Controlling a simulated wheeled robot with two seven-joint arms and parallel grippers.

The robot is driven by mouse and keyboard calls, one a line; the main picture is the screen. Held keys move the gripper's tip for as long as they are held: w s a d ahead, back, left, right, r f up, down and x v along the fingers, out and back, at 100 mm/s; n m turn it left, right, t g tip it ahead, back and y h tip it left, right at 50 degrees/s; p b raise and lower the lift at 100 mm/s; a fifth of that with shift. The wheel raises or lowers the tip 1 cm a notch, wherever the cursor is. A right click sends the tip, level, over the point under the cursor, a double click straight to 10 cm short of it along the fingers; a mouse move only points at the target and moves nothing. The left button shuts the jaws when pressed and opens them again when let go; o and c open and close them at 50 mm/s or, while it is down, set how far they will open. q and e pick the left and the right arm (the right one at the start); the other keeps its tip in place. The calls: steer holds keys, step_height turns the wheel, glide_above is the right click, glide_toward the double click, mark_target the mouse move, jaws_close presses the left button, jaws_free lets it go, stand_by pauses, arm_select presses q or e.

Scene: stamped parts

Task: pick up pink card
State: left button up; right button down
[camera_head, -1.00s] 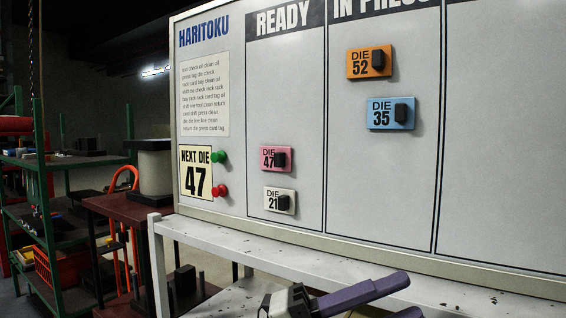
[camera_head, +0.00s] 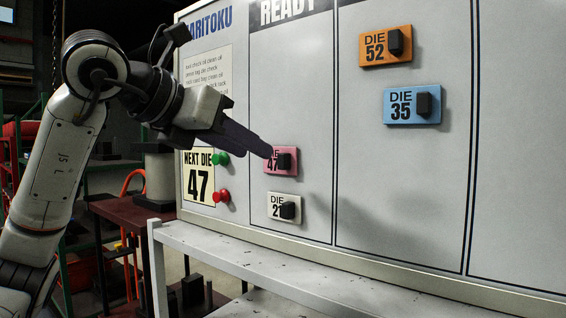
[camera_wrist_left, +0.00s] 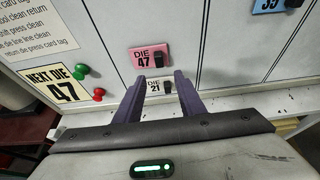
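The pink card (camera_head: 281,161), marked DIE 47 with a black grip block, is on the whiteboard in the READY column. In the head view my left gripper (camera_head: 268,150) reaches in from the left, its purple fingertips overlapping the card's left edge. The left wrist view shows the pink card (camera_wrist_left: 149,56) ahead of and above the fingertips, clear of them. The left gripper (camera_wrist_left: 160,78) is open and empty there, with the white DIE 21 card (camera_wrist_left: 156,87) visible between its fingers. My right gripper is not in view.
The orange DIE 52 card (camera_head: 371,50) and blue DIE 35 card (camera_head: 398,108) are on the board to the right. A green magnet (camera_head: 221,159) and red magnet (camera_head: 220,195) sit by the NEXT DIE 47 sign (camera_head: 198,184). A white shelf (camera_head: 250,262) runs below the board.

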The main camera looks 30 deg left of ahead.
mark_target(280, 168)
arm_select(q)
steer(key=x, duration=0.8)
steer(key=shift+w+f, duration=0.2)
steer(key=shift+f, duration=0.1)
jaws_close()
